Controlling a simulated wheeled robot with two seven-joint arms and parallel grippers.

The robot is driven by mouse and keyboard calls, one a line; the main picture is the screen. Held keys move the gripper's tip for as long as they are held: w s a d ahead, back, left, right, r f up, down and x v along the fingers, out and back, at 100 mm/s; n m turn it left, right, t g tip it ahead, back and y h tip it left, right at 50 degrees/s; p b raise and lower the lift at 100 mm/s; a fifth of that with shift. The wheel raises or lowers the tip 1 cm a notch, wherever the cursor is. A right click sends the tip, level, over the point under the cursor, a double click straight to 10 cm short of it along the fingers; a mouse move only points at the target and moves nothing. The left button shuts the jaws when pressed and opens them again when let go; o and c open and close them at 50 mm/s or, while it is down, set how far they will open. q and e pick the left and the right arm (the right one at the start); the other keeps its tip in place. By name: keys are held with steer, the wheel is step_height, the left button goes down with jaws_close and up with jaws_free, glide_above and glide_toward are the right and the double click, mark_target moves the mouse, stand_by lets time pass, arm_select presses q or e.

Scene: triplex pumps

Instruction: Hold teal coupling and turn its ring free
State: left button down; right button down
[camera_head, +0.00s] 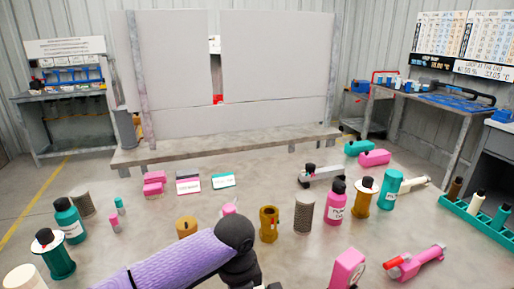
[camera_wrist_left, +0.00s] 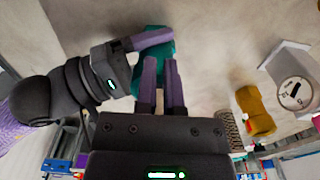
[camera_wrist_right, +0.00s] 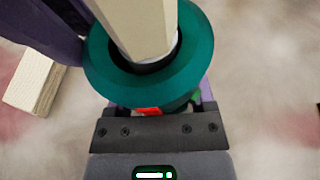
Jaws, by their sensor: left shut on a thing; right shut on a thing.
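The teal coupling shows in the left wrist view (camera_wrist_left: 158,46) between my two grippers. My left gripper (camera_wrist_left: 160,68) has its purple fingers shut on it. My right gripper comes in from the left of that view with its purple fingers (camera_wrist_left: 150,39) across the coupling. In the right wrist view the coupling's wide teal ring (camera_wrist_right: 193,50) surrounds a cream many-sided piece (camera_wrist_right: 140,25), with a red mark on its near side. My right gripper is shut on the coupling, its fingertips mostly hidden below the ring. Neither gripper's fingers show in the head view.
In the head view a pink bottle (camera_head: 336,200), a brown cylinder (camera_head: 268,226), a grey mesh cylinder (camera_head: 304,213) and a teal bottle (camera_head: 68,222) stand on the table. A teal rack (camera_head: 472,218) is at the right. The middle of the table is fairly crowded.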

steer(key=shift+s+f, duration=0.2)
steer(key=shift+f, duration=0.1)
arm_select(q)
step_height(320, 180, up, 6)
steer(key=shift+a, duration=0.2)
arm_select(e)
steer(key=shift+c, duration=0.8)
jaws_free()
steer(key=shift+f, duration=0.1)
steer(key=shift+o, duration=0.8)
steer(key=shift+w, duration=0.1)
arm_select(q)
steer(key=shift+a, duration=0.1)
